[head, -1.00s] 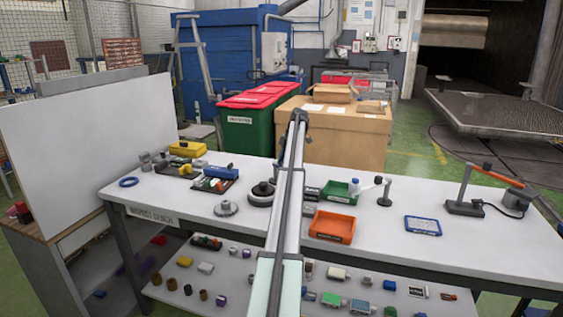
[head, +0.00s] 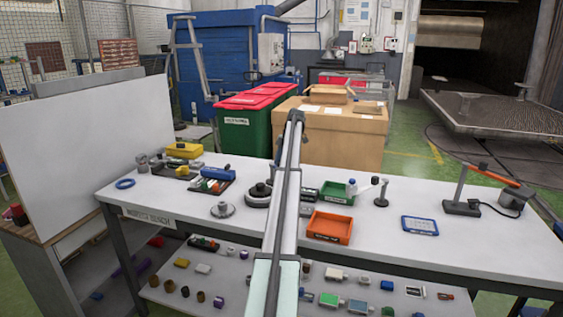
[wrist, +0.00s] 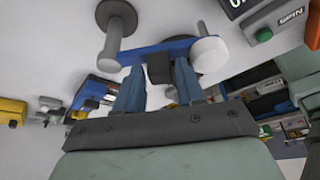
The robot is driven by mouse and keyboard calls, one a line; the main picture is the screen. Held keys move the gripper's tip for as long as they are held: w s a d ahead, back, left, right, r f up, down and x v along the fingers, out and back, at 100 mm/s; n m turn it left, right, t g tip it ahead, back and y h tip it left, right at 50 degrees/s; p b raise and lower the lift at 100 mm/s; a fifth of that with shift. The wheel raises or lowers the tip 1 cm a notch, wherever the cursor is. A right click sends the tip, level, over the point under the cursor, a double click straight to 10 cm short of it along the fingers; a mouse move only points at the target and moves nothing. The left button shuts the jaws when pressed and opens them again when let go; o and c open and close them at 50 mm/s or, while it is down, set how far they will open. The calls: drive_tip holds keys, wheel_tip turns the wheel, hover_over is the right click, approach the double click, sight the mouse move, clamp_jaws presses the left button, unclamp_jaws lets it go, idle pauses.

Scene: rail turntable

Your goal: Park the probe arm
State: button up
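In the wrist view, a blue bar, which looks like the probe arm (wrist: 188,46), crosses in front of my gripper (wrist: 159,72). A grey post (wrist: 113,40) with a round foot stands at its left end, and a white round piece (wrist: 208,55) is at its right end. A black block (wrist: 160,69) on the bar sits between my two blue fingers, which appear closed against its sides. In the head view my own arm runs up the middle and hides the gripper and the place it works at.
A box marked SPIN with a green button (wrist: 264,35) is at upper right in the wrist view. On the bench (head: 400,250) are an orange tray (head: 329,227), a green tray (head: 336,193), a small post (head: 382,192) and a blue-framed tablet (head: 420,225). The front right is mostly clear.

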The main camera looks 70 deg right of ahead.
drive_tip(key=shift+w+a+m+t+h, duration=0.2)
drive_tip(key=shift+a+m, duration=0.15)
drive_tip(key=shift+m, duration=0.25)
drive_tip(key=shift+w+a+m+t+h, duration=0.1)
drive_tip(key=shift+w+a+m+t, duration=0.15)
drive_tip(key=shift+m, duration=0.35)
drive_tip(key=w+a+m+t+h, duration=0.1)
drive_tip(key=w+a+m+h, duration=0.2)
drive_tip(key=m, duration=0.5)
drive_tip(key=w+d+v, duration=0.1)
drive_tip(key=v, duration=1.2)
drive_tip(key=w+a+f+m, duration=0.2)
drive_tip(key=w+a+f, duration=0.1)
drive_tip(key=w, duration=1.1)
drive_tip(key=w+a+f+m+t+h, duration=0.1)
drive_tip(key=w+a+f, duration=0.3)
drive_tip(key=w, duration=1.1)
drive_tip(key=shift+a+m, duration=0.5)
drive_tip(key=shift+a, duration=0.2)
drive_tip(key=shift+w, duration=0.1)
drive_tip(key=shift+c, duration=0.4)
